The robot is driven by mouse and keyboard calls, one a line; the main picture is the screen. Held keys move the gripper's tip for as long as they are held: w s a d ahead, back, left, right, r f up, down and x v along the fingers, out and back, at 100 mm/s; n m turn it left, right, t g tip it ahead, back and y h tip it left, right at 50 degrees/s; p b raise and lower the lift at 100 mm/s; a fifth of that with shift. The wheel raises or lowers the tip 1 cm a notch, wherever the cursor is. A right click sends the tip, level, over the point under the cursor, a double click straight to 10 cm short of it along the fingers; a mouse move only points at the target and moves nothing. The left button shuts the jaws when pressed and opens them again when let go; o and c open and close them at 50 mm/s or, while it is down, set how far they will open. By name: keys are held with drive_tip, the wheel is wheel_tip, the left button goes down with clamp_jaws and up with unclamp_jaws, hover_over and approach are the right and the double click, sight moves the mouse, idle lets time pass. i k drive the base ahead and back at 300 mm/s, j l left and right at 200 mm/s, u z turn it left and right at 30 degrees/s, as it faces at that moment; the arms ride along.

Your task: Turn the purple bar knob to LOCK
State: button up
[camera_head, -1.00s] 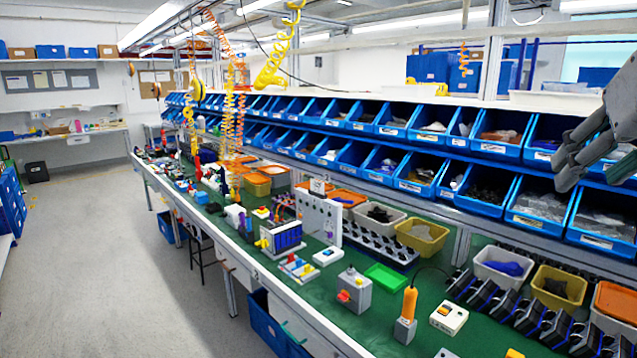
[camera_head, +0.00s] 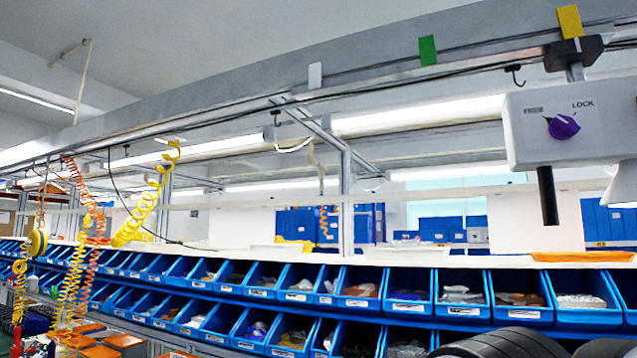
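The purple bar knob (camera_head: 563,126) is on the front of a light grey box (camera_head: 520,145) hanging from the overhead rail at the upper right. A small white mark at the knob's left end points up and left, towards a blurred label (camera_head: 533,110) that seems to read FREE. The LOCK label (camera_head: 582,104) is above and right of the knob. Dark ribbed parts, probably of my gripper (camera_head: 550,347), show at the bottom right edge, well below the knob and apart from it. Their fingertips cannot be made out.
A black handle (camera_head: 547,196) hangs under the box, and a white cone-shaped part (camera_head: 621,186) is beside it at the right edge. The rail (camera_head: 370,68) carries white, green and yellow tags. Rows of blue bins (camera_head: 407,306) stand below. Open air lies left of the box.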

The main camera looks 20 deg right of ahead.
sight(560, 127)
drive_tip(key=z, duration=1.65)
